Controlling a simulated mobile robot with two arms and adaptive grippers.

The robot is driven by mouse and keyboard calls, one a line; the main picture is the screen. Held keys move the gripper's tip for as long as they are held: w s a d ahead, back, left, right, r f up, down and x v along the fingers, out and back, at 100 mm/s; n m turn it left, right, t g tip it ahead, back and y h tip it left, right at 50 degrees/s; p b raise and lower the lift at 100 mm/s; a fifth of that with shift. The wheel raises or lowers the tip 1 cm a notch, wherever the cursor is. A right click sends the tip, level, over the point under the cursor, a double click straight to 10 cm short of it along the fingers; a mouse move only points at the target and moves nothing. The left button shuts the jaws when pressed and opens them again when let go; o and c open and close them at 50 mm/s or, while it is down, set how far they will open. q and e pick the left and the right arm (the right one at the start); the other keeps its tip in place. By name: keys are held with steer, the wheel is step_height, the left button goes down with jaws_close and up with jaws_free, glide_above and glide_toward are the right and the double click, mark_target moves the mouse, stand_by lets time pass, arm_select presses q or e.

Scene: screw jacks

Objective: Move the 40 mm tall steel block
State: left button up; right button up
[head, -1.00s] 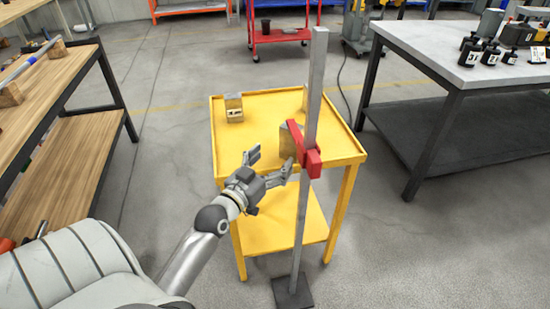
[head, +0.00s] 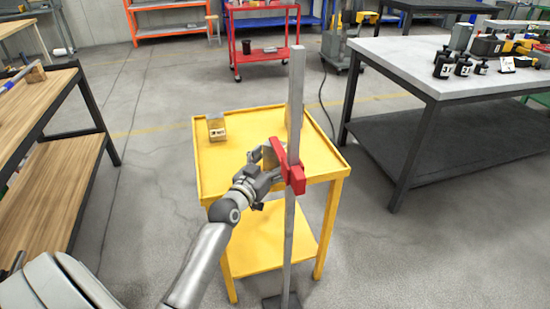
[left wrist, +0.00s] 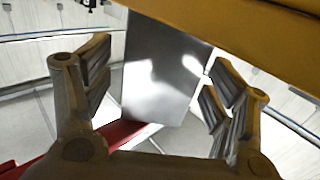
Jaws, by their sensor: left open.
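My left gripper (head: 262,165) is at the front edge of the yellow table, beside the red clamp. Which block is 40 mm tall cannot be read. My right gripper is not in view.
A steel post (head: 295,95) with a red clamp (head: 288,167) stands at the front of the yellow table (head: 230,180). A labelled block (head: 216,129) stands at the table's back left. A grey bench (head: 400,60) is at right, a wooden bench (head: 40,190) at left.

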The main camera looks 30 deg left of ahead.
arm_select(q)
steer(key=shift+w, duration=0.8)
steer(key=shift+a, duration=0.1)
jaws_close()
